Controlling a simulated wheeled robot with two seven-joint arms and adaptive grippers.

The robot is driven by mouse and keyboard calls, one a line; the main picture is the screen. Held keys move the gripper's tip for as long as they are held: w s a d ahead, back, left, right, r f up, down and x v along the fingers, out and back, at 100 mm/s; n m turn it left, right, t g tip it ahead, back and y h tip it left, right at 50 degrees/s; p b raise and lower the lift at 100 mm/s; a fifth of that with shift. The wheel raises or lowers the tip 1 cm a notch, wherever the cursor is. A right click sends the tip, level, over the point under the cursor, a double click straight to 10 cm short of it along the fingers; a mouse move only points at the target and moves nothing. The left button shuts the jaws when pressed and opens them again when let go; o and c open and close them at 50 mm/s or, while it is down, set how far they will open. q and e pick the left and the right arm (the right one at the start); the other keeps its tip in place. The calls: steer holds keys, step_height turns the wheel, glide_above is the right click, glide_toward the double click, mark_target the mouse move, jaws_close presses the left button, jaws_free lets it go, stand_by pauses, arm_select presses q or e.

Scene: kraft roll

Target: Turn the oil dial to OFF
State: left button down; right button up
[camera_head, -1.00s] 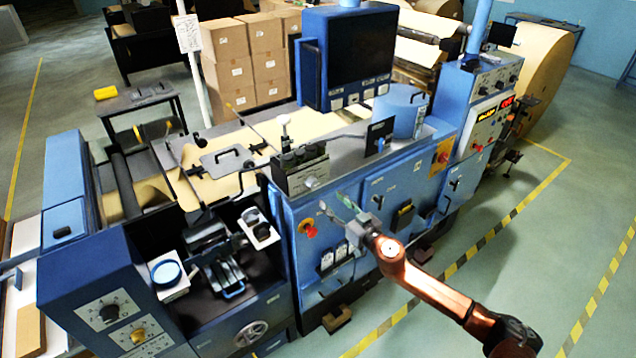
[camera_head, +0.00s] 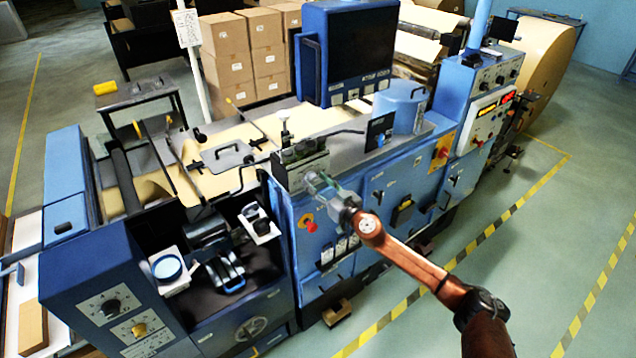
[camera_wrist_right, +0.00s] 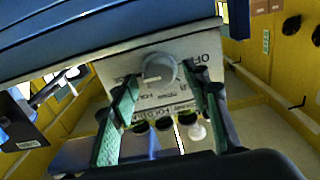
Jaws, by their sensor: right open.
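The dial (camera_wrist_right: 158,72) is a round grey knob with a pale mark toward its left side, on a light labelled plate (camera_wrist_right: 112,68) in the right wrist view. Part of the lettering at the plate's upper right reads like "OFF". My right gripper (camera_wrist_right: 163,84) is open, with its green-padded fingers on either side of the knob; I cannot tell whether they touch it. In the head view my right gripper (camera_head: 326,188) is at the front of the small control box (camera_head: 302,162) and hides the dial. My left gripper is not in view.
Levers (camera_head: 285,130) and knobs stand on top of the control box. A red button (camera_head: 310,226) is on the blue front panel below my gripper. A black dial (camera_head: 110,307) and a yellow dial (camera_head: 139,330) are on the left cabinet. Floor to the right is clear.

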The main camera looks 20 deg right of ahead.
steer(key=shift+d, duration=0.1)
steer(key=c, duration=1.1)
